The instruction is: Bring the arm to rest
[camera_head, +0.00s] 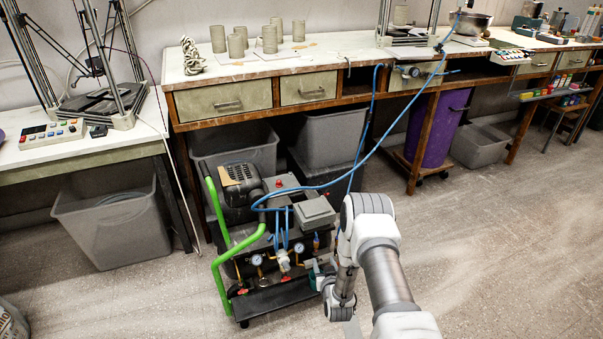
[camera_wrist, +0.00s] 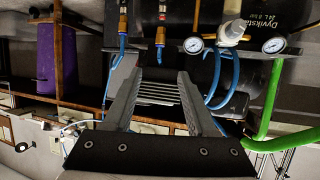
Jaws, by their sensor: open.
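My arm (camera_head: 380,265) reaches from the bottom edge of the head view toward the air compressor and bends down at its far end. In the wrist view my gripper (camera_wrist: 159,74) has its two dark fingers spread apart. I see nothing held between them; a grey slatted surface shows in the gap behind. In the head view the fingers are not clearly seen beside the compressor. The compressor (camera_head: 234,259) has a green handle, a black tank and gauges; its gauges (camera_wrist: 193,45) also show in the wrist view. I cannot tell whether gripper and compressor touch.
A blue hose (camera_head: 377,139) runs from the compressor up to the bench (camera_head: 325,49), which bears clay cups. Grey bins (camera_head: 113,223) and a purple bin (camera_head: 434,128) stand under the tables. The floor (camera_head: 500,260) at right is clear.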

